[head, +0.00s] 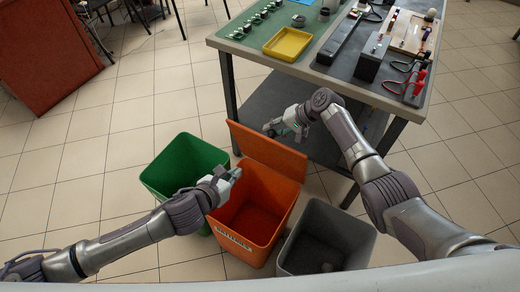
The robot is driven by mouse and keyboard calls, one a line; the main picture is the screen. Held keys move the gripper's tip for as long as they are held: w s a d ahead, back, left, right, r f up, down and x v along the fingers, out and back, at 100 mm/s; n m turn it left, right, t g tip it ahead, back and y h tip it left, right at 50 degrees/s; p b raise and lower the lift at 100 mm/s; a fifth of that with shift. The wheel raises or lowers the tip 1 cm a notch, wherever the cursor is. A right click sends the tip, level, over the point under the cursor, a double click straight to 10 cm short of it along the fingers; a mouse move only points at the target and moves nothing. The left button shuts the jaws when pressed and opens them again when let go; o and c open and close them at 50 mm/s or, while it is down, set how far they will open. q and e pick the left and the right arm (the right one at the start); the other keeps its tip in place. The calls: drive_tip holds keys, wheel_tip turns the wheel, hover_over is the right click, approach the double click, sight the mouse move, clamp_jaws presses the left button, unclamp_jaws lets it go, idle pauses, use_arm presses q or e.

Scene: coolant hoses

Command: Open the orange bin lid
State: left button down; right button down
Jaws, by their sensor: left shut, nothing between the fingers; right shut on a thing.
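The orange bin (240,241) stands on the floor in the middle, with white lettering on its front. Its orange lid (262,153) is up, standing steeply at the back of the bin, and the bin's inside shows. My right gripper (270,129) is at the lid's upper edge and is shut on it; the exact contact is small and hard to see. My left gripper (236,174) is shut and empty, over the left rear rim of the orange bin, in front of the lid's lower left part.
A green bin (160,178) stands left of the orange bin and a grey bin (325,242) right of it, both open. Behind is a workbench (255,50) with a yellow tray (288,44), tools and small parts. Tiled floor is free at left.

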use_arm(q)
drive_tip(key=r+m, duration=0.1)
use_arm(e)
drive_tip(key=shift+w, duration=0.1)
use_arm(q)
approach(265, 146)
wheel_tip(265, 146, down, 4)
drive_tip(key=w+d, duration=0.2)
drive_tip(key=w, duration=0.1)
drive_tip(key=shift+w+d+r+m, duration=0.3)
drive_tip(key=shift+w+d, duration=0.15)
drive_tip(key=shift+w, duration=0.2)
